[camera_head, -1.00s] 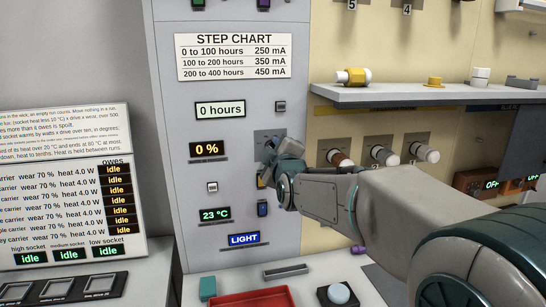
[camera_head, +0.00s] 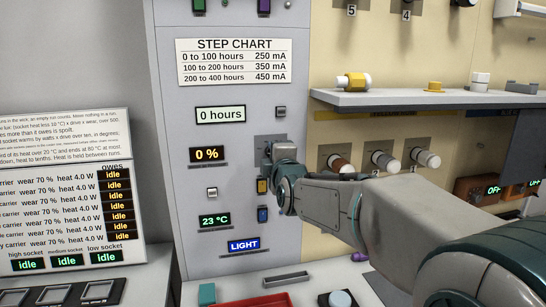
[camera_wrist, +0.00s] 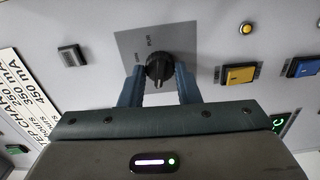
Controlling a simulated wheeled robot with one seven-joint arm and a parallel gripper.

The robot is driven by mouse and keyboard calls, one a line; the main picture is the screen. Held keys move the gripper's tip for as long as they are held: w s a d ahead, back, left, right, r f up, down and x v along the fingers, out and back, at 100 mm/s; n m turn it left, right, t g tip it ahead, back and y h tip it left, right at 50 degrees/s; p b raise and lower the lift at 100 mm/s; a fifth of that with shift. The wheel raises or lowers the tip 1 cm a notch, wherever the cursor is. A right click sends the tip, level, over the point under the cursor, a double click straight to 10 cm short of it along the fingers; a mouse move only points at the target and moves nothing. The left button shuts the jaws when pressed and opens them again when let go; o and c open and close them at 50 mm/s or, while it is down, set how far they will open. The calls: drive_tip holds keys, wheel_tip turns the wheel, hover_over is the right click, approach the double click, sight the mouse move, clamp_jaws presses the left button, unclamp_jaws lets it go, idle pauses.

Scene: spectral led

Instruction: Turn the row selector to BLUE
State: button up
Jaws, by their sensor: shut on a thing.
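The row selector looks to be the round black knob (camera_wrist: 158,71) on a grey square plate (camera_wrist: 136,45) in the wrist view. Small lettering on the plate is too blurred to read with certainty. My gripper (camera_wrist: 159,77) has one blue-grey finger on each side of the knob and is shut on it. In the head view my gripper (camera_head: 284,160) is against the grey panel, right of the 0 % display. There it hides the knob, and only part of the plate (camera_head: 265,141) shows.
A yellow button (camera_wrist: 239,74) and a blue button (camera_wrist: 302,67) sit beside the plate, with a small switch (camera_wrist: 70,54) on the other side.

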drive_tip(key=o, duration=1)
drive_tip(key=shift+c, duration=0.2)
drive_tip(key=b+v, duration=0.1)
drive_tip(key=v, duration=1.2)
drive_tip(key=shift+s, duration=0.4)
drive_tip(key=shift+d, duration=0.1)
